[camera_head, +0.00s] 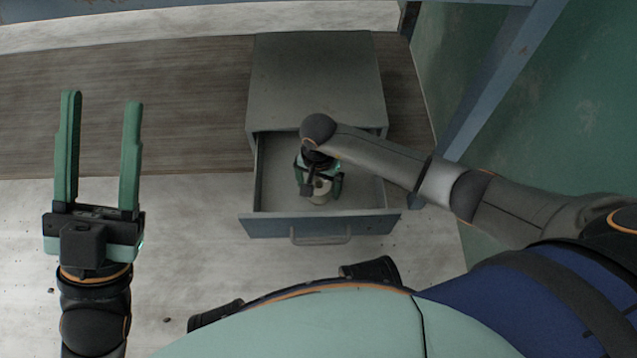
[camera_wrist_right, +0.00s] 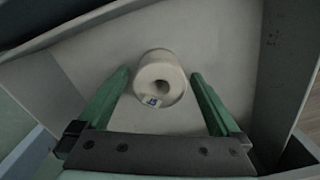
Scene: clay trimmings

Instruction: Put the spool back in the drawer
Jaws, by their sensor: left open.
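The cream spool (camera_head: 320,192) is inside the open drawer (camera_head: 370,224), low between the fingers of my right gripper (camera_head: 319,188). In the right wrist view the spool (camera_wrist_right: 160,63) appears to stand on the drawer floor (camera_wrist_right: 215,50), its round hole facing the camera. The right gripper's green fingers (camera_wrist_right: 160,73) are on either side of it, with narrow gaps that look clear of it. The drawer is pulled out of the grey cabinet (camera_head: 315,80). My left gripper (camera_head: 102,97) is open and empty, away to the left of the drawer.
The drawer's front has a bar handle (camera_head: 320,238). Its side walls stand close around my right gripper. A blue-grey frame post (camera_head: 490,80) rises right of the cabinet, by a green wall (camera_head: 580,100). The floor left of the drawer is mostly clear, with small dark crumbs.

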